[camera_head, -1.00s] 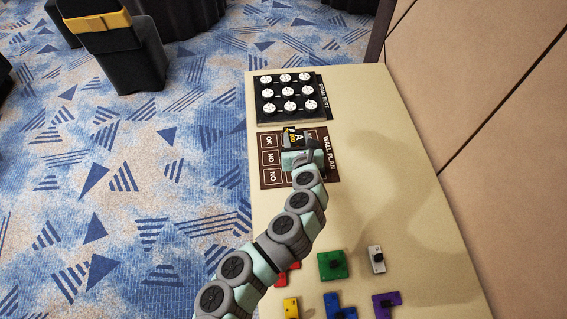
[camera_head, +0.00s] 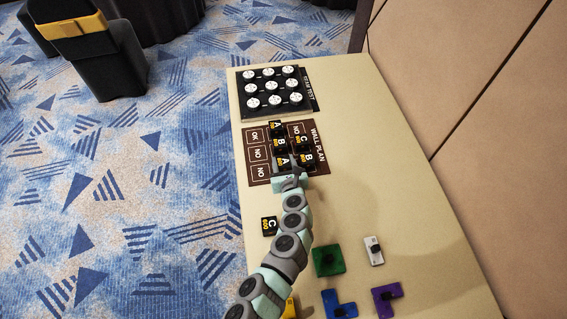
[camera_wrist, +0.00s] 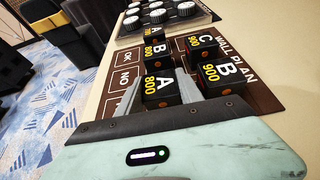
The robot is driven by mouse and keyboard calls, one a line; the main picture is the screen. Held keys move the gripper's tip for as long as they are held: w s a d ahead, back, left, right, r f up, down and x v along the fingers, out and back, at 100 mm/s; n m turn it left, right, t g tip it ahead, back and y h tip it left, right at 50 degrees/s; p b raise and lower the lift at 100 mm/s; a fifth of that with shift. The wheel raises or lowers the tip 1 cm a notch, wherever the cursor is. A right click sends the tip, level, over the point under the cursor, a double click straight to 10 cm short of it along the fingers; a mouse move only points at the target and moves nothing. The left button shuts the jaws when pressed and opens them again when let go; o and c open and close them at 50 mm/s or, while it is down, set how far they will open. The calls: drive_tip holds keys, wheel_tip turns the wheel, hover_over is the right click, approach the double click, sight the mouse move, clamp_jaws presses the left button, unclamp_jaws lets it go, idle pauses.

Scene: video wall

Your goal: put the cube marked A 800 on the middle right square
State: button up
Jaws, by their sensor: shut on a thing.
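The cube marked A 800 (camera_wrist: 160,90) is black with yellow and white lettering. It also shows at my gripper's tip in the head view (camera_head: 283,162). The brown WALL PLAN board (camera_head: 256,174) has a grid of squares. With its title as the top, A 800 is at the middle right square, low over it or touching; I cannot tell which. B 800 (camera_wrist: 157,56) is beside it in the middle row.
C 900 (camera_wrist: 203,46) and B 900 (camera_wrist: 224,75) stand close to the right of the gripper. Another A cube (camera_head: 276,128) stands farther up the board. A loose C 600 cube (camera_head: 268,226), a button panel (camera_head: 245,102) and coloured pieces (camera_head: 327,260) are on the table.

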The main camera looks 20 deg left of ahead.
drive_tip(key=o, duration=1.4)
drive_tip(key=shift+f, duration=0.1)
drive_tip(key=shift+r, duration=0.25)
drive_tip(key=p+v, duration=0.1)
drive_tip(key=v, duration=1.1)
drive_tip(key=shift+f+p, duration=0.15)
drive_tip(key=shift+p, duration=0.25)
